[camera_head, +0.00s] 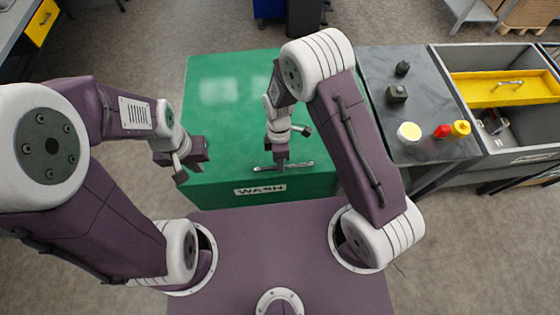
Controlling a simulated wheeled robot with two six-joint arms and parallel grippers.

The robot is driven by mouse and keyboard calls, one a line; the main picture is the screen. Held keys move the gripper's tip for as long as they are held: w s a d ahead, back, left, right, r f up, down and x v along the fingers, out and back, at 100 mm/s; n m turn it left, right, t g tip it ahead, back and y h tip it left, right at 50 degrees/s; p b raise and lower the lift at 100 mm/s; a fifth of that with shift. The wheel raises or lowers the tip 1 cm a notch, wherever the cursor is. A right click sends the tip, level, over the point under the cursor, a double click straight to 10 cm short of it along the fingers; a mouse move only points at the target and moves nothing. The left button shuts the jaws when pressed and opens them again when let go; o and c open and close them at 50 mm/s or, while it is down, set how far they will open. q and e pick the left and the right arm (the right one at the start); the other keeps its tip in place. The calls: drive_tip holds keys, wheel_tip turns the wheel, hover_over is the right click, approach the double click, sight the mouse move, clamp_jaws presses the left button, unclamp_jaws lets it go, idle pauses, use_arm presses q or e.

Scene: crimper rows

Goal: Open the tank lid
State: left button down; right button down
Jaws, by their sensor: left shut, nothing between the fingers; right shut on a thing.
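The tank is a green box (318,184) with a "WASH" label (260,190) on its front. Its green lid (222,75) covers the top and looks flat and closed. A metal bar handle (302,164) lies along the lid's front edge. My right gripper (281,163) points down and is shut on the middle of this handle, hiding part of it. My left gripper (190,169) is shut and empty, over the tank's front left corner and apart from the handle.
A grey bench (430,97) at right carries small black parts, a pale yellow-topped jar (409,132), a red item (441,131) and a yellow item (460,129). Beyond it is a basin with a yellow handled panel (490,88). Floor left of the tank is clear.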

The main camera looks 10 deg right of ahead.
drive_tip(key=w+r+p, duration=0.5)
drive_tip(key=r+p, duration=0.3)
drive_tip(key=r, duration=0.4)
drive_tip(key=w+r+p, duration=0.5)
drive_tip(key=r+p, duration=0.3)
drive_tip(key=r, duration=0.3)
drive_tip(key=w+r+p, duration=0.5)
drive_tip(key=r+p, duration=0.4)
drive_tip(key=r, duration=0.3)
drive_tip(key=shift+r, duration=0.3)
drive_tip(key=shift+w, duration=0.1)
drive_tip(key=c, duration=1.7)
unclamp_jaws()
drive_tip(key=o, duration=0.3)
drive_tip(key=shift+w+f, duration=0.1)
drive_tip(key=shift+w, duration=0.1)
drive_tip(key=shift+w+f, duration=0.1)
drive_tip(key=shift+w, duration=0.2)
